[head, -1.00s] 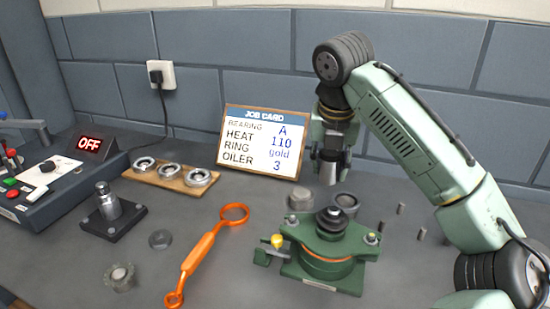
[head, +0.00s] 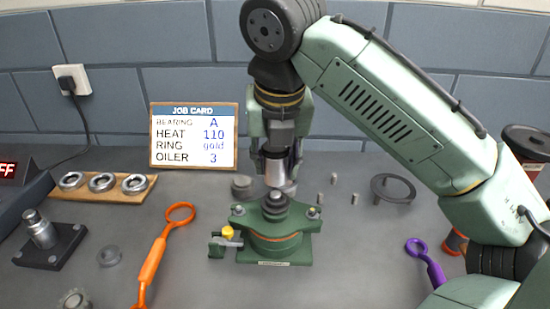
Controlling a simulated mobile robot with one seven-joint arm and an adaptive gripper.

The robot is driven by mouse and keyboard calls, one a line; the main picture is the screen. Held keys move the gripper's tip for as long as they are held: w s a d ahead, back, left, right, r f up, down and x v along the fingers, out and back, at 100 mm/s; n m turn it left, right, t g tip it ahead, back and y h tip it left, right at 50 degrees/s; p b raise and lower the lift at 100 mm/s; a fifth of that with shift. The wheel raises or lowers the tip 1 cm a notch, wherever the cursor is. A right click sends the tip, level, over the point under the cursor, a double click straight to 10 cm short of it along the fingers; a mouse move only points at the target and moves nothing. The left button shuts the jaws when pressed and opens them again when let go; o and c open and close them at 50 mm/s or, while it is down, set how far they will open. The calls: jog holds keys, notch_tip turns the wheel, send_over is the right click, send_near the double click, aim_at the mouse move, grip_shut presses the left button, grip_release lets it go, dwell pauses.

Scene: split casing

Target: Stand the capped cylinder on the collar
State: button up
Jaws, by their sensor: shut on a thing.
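A grey metal cylinder (head: 274,174) hangs upright from my gripper (head: 275,155). The fingers are shut on its upper part and hide its cap. Below it stands a green split casing (head: 275,244) with a dark stepped round piece (head: 275,203) on top, which looks like the collar. The cylinder's lower end shows just above this piece, with a small gap in the picture. I cannot tell whether the cylinder is directly over it or a little behind.
Round grey parts (head: 241,186) stand behind the casing, with small pins and a dark ring (head: 393,189) to the right. An orange spanner (head: 152,262) and a dark block with a metal post (head: 42,232) lie left. A purple-handled tool (head: 428,262) is at right.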

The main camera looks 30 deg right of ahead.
aim_at(275, 194)
notch_tip(275, 194, down, 2)
jog(key=shift+f+b, duration=0.1)
jog(key=shift+b, duration=0.7)
jog(key=shift+r+p, duration=0.2)
jog(key=shift+p, duration=0.15)
jog(key=shift+f, duration=0.1)
jog(key=shift+f+b, duration=0.35)
jog(key=shift+f, duration=0.5)
jog(key=shift+f, duration=0.15)
dwell(0.6)
jog(key=o, duration=1.4)
